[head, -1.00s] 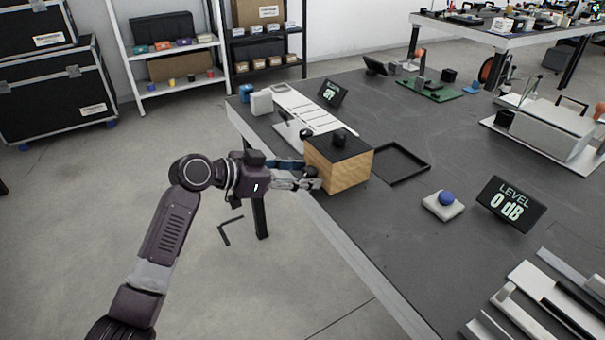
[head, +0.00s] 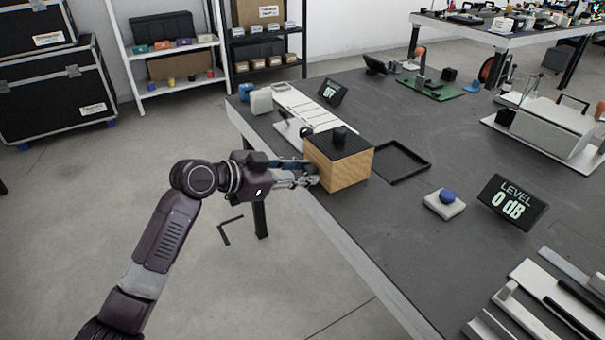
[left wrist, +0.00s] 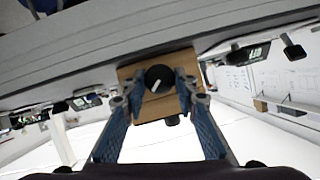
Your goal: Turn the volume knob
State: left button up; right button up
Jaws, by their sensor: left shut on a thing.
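The black round volume knob (left wrist: 159,77) with a white pointer line is on the side face of a wooden box (head: 342,172) with a black top. A display (head: 511,199) on the right reads "LEVEL 0 dB". My right gripper is not in view.
A second dark knob (head: 339,133) stands on top of the box. A white base with a blue button (head: 446,196) is to the right. A small display (head: 332,93) stands at the back. The table's middle is mostly clear.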

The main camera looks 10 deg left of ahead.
pick_arm(q)
jog(key=shift+s+f+m+t, duration=0.1)
jog(key=shift+m+t, duration=0.4)
jog(key=shift+m, duration=0.3)
jog(key=shift+d+m+t+y+b, duration=0.1)
jog(key=shift+m+t+y+b, duration=0.3)
jog(key=shift+m, duration=0.3)
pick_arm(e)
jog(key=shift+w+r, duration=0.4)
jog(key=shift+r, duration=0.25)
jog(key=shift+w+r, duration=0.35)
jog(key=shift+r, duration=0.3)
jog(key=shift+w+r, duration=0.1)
pick_arm(q)
jog(key=o, duration=1.1)
jog(key=shift+o, duration=0.2)
